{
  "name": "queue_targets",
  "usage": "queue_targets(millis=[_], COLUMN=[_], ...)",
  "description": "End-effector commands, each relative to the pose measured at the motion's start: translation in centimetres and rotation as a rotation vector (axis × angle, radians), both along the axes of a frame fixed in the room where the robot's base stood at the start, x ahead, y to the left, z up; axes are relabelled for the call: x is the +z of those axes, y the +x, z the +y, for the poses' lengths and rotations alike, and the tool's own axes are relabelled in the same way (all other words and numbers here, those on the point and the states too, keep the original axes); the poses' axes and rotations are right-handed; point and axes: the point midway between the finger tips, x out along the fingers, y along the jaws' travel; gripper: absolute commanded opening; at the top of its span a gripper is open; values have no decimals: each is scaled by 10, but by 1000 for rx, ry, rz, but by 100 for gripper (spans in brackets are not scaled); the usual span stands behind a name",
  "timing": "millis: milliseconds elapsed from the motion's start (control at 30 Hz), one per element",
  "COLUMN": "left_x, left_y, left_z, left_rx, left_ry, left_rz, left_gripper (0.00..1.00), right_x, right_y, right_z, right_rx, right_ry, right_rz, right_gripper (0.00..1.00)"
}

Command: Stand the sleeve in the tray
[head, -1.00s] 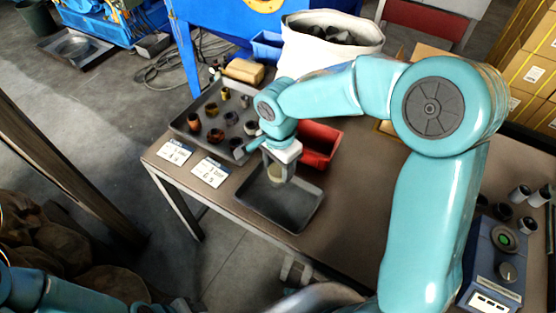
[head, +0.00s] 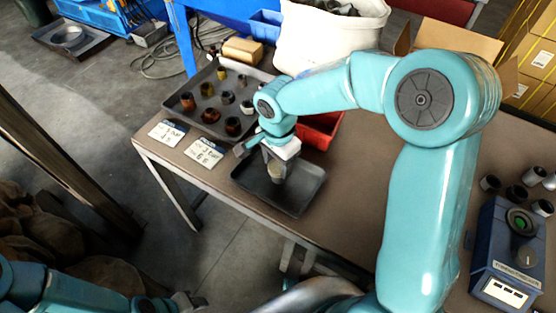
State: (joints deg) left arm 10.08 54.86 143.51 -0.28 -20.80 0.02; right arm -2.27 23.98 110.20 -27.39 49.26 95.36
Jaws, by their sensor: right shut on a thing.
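The tray (head: 305,196) is a dark, shallow, empty-looking metal tray near the front edge of the table. My right gripper (head: 275,168) reaches down over the tray's left-back part. It is shut on the sleeve (head: 276,171), a small pale grey-tan cylinder held roughly upright between the fingers. I cannot tell whether the sleeve's lower end touches the tray floor. My left arm (head: 70,293) shows at the bottom left, and its gripper is not clearly visible.
A larger tray (head: 172,117) with several brown and dark sleeves stands behind to the left. Two label cards (head: 206,153) lie at the table edge. A red bin (head: 319,131) sits close behind my gripper. A blue device (head: 508,255) and several cups stand at right.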

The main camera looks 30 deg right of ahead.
Motion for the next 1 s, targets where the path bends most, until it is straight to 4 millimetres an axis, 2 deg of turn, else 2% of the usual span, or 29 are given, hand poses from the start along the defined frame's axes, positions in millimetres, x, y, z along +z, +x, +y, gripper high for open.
queue_targets(millis=[967, 1000], left_x=[-14, -14], left_y=[0, 0], left_z=[0, 0], left_rx=[0, 0], left_ry=[0, 0], left_rz=[0, 0], left_gripper=[43, 43], right_x=[-13, -13], right_y=[0, 0], right_z=[0, 0], right_rx=[0, 0], right_ry=[0, 0], right_rz=[-1, -1], right_gripper=[23, 57])
